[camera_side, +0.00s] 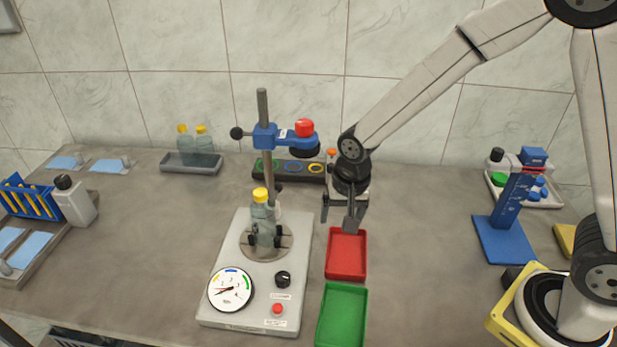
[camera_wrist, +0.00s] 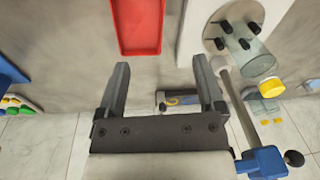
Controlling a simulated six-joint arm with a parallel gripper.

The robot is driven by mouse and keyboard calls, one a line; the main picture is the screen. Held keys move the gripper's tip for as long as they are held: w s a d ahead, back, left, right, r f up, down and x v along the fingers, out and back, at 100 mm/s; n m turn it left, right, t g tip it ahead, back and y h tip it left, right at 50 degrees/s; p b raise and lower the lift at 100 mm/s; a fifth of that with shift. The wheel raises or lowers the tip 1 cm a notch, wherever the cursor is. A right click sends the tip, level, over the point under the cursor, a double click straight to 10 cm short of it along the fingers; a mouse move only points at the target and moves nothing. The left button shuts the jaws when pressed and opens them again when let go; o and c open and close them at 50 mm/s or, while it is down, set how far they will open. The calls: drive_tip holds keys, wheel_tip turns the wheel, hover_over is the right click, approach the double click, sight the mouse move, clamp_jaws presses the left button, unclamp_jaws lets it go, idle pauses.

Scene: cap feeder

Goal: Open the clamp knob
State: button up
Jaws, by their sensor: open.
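A blue clamp (camera_side: 265,136) sits high on a grey upright post, with a round black knob (camera_side: 237,133) on its left side. The clamp's arm carries a red-topped black head (camera_side: 305,130) above the bottle's right. In the wrist view the blue clamp (camera_wrist: 262,163) and black knob (camera_wrist: 294,158) show at the lower right. A clear bottle with a yellow cap (camera_side: 262,222) stands upright between black pegs on the grey machine's round plate (camera_side: 246,252). My gripper (camera_side: 338,214) is open and empty, pointing down, right of the post and apart from the clamp and knob.
A red tray (camera_side: 346,275) and green tray (camera_side: 329,322) lie right of the machine (camera_side: 223,310). A dark strip with coloured rings (camera_side: 290,178) lies behind the post. Two capped bottles stand in a grey tray (camera_side: 190,170) at the back.

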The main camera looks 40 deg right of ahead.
sight(283, 276)
drive_tip(key=w+a+f+m, duration=0.1)
drive_tip(key=a+f+m, duration=0.1)
drive_tip(key=a, duration=0.1)
drive_tip(key=w+a+f+m+g, duration=0.1)
drive_tip(key=w+a+f+m, duration=0.1)
drive_tip(key=a, duration=0.2)
drive_tip(key=w+a+f+m, duration=0.1)
drive_tip(key=a+f+m, duration=0.1)
drive_tip(key=a, duration=0.2)
drive_tip(key=shift+w+f+m, duration=0.2)
drive_tip(key=shift+f+m, duration=0.1)
drive_tip(key=shift+f, duration=0.1)
drive_tip(key=shift+w+a+f+m, duration=0.1)
drive_tip(key=shift+a+f+m, duration=0.2)
drive_tip(key=shift+a, duration=0.2)
drive_tip(key=shift+f, duration=3.85)
clamp_jaws()
